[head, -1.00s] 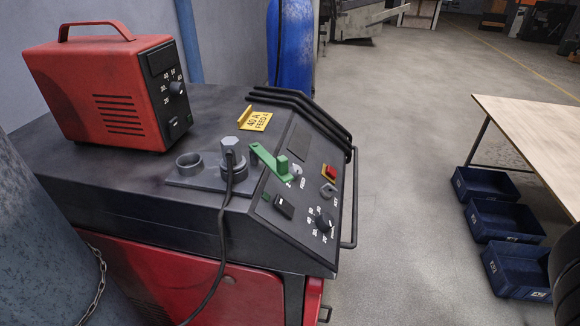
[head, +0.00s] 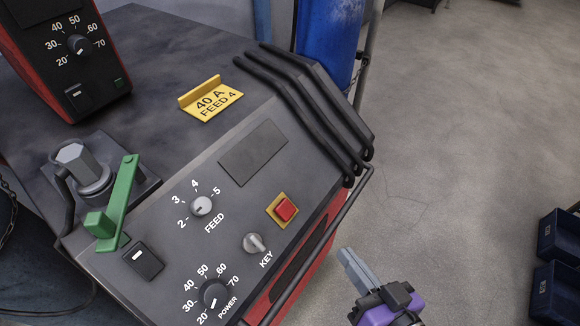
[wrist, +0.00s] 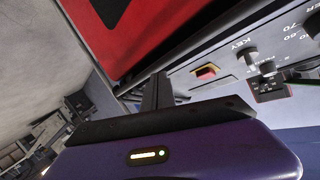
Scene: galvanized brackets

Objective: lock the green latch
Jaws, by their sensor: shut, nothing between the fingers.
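The green latch (head: 122,200) is on the left of the machine's sloped panel in the head view. Its arm slants up and right beside the grey plug (head: 80,166), and its block-like grip is at the lower left. My gripper (head: 346,256) is at the lower right of the head view, beyond the panel's right edge, shut and empty. It is well apart from the latch. Its dark fingers also show in the wrist view (wrist: 157,90), near the panel's edge.
The panel carries a feed knob (head: 202,206), a red button (head: 285,209), a key switch (head: 255,243), a power knob (head: 214,294) and a black rocker switch (head: 142,260). A yellow sign (head: 211,98) stands behind. Black rails (head: 318,110) and a side bar edge the right.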

